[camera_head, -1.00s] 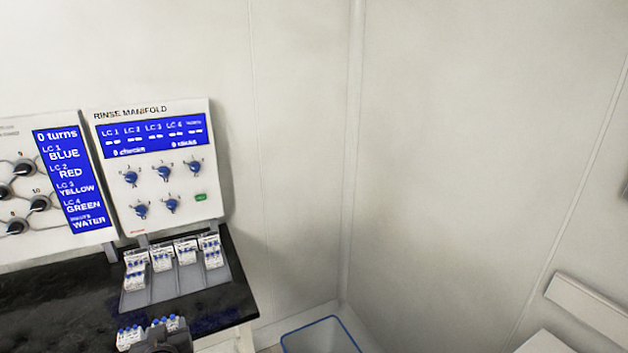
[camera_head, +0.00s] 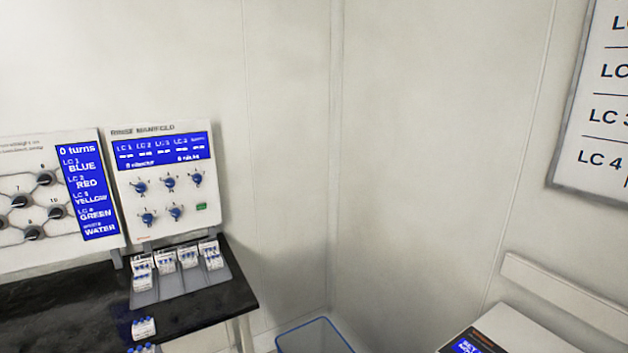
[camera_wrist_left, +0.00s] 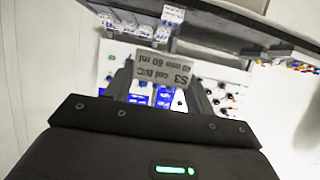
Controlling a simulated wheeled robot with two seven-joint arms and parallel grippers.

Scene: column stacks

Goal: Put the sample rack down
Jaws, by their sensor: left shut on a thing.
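In the left wrist view, my left gripper (camera_wrist_left: 160,88) is shut on the sample rack (camera_wrist_left: 167,72), a white piece whose label reads S3 upside down. Much of the rack is hidden, and the gap between it and any surface cannot be judged. In the head view neither gripper shows. A small white rack with blue caps (camera_head: 143,328) stands near the bench's front. More blue caps (camera_head: 143,349) are cut off by the bottom edge; I cannot tell whether they belong to the held rack.
The black bench (camera_head: 205,300) carries a grey sloped holder (camera_head: 185,285) with several white racks. The rinse manifold panel (camera_head: 160,220) stands behind it. A blue-rimmed bin (camera_head: 312,338) is right of the bench. A white device (camera_head: 520,335) is at lower right.

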